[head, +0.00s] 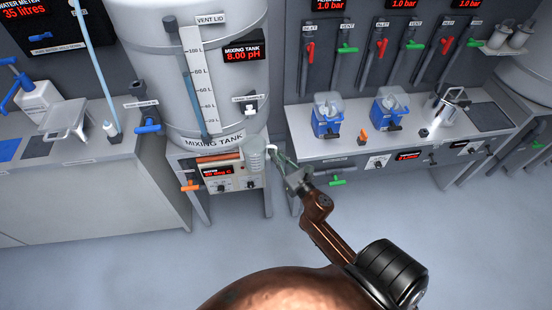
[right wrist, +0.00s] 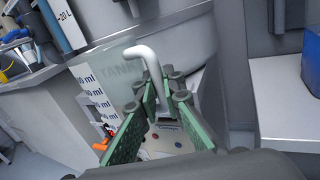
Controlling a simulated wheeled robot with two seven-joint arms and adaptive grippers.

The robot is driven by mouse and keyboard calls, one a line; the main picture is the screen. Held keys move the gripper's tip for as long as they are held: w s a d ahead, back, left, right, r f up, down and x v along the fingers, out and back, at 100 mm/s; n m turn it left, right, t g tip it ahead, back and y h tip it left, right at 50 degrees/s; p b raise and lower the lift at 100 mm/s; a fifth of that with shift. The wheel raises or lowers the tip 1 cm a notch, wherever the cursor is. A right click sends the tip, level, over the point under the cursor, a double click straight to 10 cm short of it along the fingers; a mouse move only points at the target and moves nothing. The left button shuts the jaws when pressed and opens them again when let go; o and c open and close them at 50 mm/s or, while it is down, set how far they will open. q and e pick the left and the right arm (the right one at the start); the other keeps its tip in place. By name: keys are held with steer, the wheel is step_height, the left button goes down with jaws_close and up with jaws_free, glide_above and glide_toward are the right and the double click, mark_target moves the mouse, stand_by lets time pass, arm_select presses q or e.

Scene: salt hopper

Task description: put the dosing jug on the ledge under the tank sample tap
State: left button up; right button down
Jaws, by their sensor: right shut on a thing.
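The translucent dosing jug (head: 253,157) is in front of the lower right of the mixing tank (head: 150,35). My right gripper (head: 289,174) is to its right, with green fingers closed on its white handle (right wrist: 152,70). The jug's wall with its ml scale (right wrist: 101,92) shows left of the fingers in the right wrist view. The jug looks roughly upright in the head view. The small white sample tap (head: 250,109) is on the tank, above the jug. I cannot clearly make out the ledge; the jug may cover it. My left gripper is not in view.
A control panel with a red display (head: 217,171) and an orange-handled valve (head: 190,186) are under the tank, left of the jug. A bench (head: 335,147) with two blue-based units (head: 327,117) stands to the right. Open floor lies in front.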

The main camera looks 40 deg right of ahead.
arm_select(q)
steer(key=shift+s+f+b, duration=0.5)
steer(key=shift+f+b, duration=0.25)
steer(key=shift+b, duration=0.05)
arm_select(e)
steer(key=w+d+f, duration=0.1)
steer(key=w+d, duration=0.3)
steer(key=w, duration=0.2)
steer(key=shift+w, duration=0.35)
steer(key=shift+d, duration=0.1)
steer(key=c, duration=2)
jaws_free()
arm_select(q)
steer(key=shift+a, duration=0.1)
arm_select(e)
steer(key=s, duration=0.4)
steer(key=s+a, duration=0.1)
steer(key=s, duration=0.7)
steer(key=shift+a, duration=0.3)
